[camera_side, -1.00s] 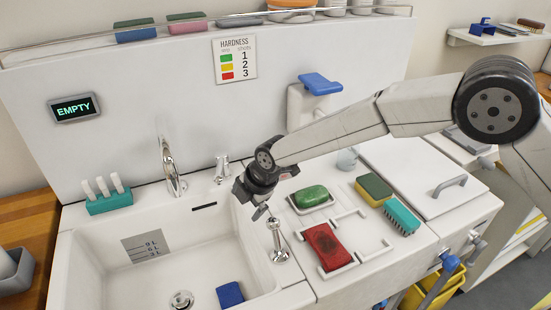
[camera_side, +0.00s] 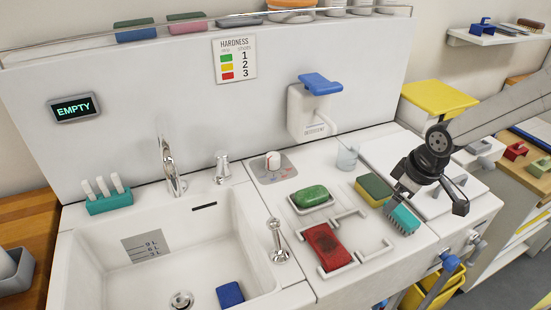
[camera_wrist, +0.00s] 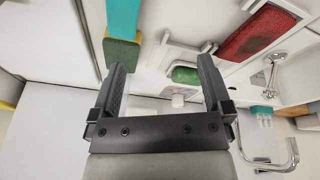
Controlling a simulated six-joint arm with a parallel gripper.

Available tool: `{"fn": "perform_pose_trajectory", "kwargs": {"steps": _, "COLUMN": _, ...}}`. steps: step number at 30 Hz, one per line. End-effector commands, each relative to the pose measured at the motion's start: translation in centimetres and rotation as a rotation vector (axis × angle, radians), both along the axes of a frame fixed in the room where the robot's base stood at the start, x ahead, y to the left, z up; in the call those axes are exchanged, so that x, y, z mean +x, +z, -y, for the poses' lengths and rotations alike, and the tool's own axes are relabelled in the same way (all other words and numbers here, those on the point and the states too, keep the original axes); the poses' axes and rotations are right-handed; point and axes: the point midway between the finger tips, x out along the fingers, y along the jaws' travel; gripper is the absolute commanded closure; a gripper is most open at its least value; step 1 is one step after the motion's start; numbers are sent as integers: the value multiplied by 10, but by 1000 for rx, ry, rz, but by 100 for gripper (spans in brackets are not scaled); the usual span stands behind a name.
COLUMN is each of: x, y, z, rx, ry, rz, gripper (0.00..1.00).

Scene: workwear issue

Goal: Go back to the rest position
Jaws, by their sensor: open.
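My gripper (camera_side: 432,200) is in the side view at the right, above the white lidded section of the counter and close to the teal brush (camera_side: 403,219). In the wrist view my gripper (camera_wrist: 162,90) has its two dark fingers spread wide, with nothing between them. The green-and-yellow sponge (camera_side: 373,189) lies beside the brush. The red block (camera_side: 325,246) with a dark patch lies in a white bracket. The green soap (camera_side: 311,196) sits in its dish. The red block (camera_wrist: 255,33) and green soap (camera_wrist: 186,75) also show in the wrist view.
The empty white sink (camera_side: 120,225) holds a blue block (camera_side: 230,294) on its floor. A chrome faucet (camera_side: 171,165) and a lever (camera_side: 278,243) stand up nearby. A glass (camera_side: 347,157) stands under the detergent dispenser (camera_side: 308,112). A yellow lid (camera_side: 440,97) is behind my arm.

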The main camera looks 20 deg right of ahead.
Motion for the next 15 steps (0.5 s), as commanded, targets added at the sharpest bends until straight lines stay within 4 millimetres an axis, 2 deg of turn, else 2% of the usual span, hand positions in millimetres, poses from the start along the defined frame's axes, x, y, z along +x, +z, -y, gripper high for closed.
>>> {"fn": "perform_pose_trajectory", "kwargs": {"steps": 1, "x": -16, "y": 1, "z": 10, "rx": 12, "ry": -74, "rz": -8, "gripper": 0}}
{"fn": "perform_pose_trajectory", "kwargs": {"steps": 6, "x": -58, "y": -3, "z": 32, "rx": 47, "ry": -277, "rz": -34, "gripper": 0}}
{"fn": "perform_pose_trajectory", "kwargs": {"steps": 10, "x": -76, "y": -5, "z": 39, "rx": 62, "ry": -367, "rz": -44, "gripper": 0}}
{"fn": "perform_pose_trajectory", "kwargs": {"steps": 15, "x": -84, "y": -6, "z": 42, "rx": 68, "ry": -404, "rz": -49, "gripper": 0}}
